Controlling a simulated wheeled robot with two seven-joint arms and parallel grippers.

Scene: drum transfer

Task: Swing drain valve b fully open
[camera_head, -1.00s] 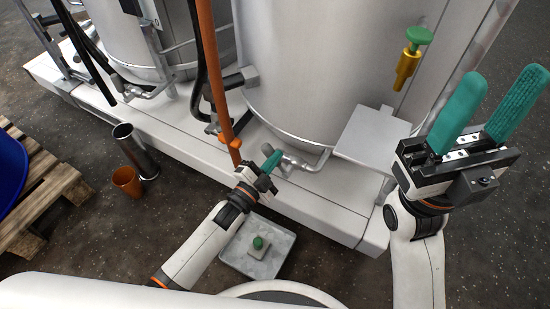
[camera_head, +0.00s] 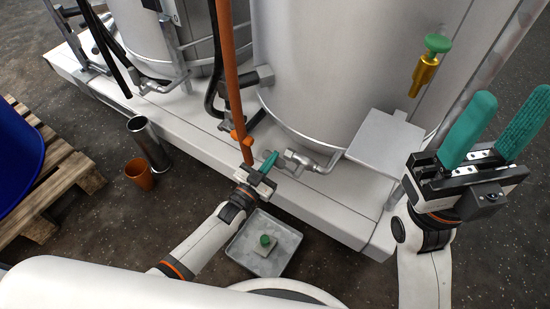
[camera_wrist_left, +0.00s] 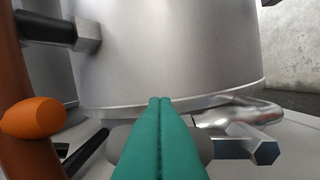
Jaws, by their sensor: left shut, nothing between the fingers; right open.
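A metal drain valve with a bent pipe (camera_head: 318,165) sits low on the front of the large tank. No label shows, so I cannot tell whether it is valve b. My left gripper (camera_head: 268,161) is shut and empty, its teal fingertips just left of the valve. In the left wrist view, the shut fingers (camera_wrist_left: 161,140) stand in front of a grey rounded part of the valve, which they partly hide; its hex end (camera_wrist_left: 264,153) shows at right. I cannot tell whether they touch. My right gripper (camera_head: 496,128) is open and empty at the right.
An orange pipe (camera_head: 228,75) with an orange knob (camera_wrist_left: 35,118) stands close left of my left gripper. A grey tray (camera_head: 240,255) with a green-knobbed block lies below. A metal cylinder (camera_head: 148,142), orange cup (camera_head: 139,176) and wooden pallet (camera_head: 65,178) stand left. A flat plate (camera_head: 385,143) juts out right.

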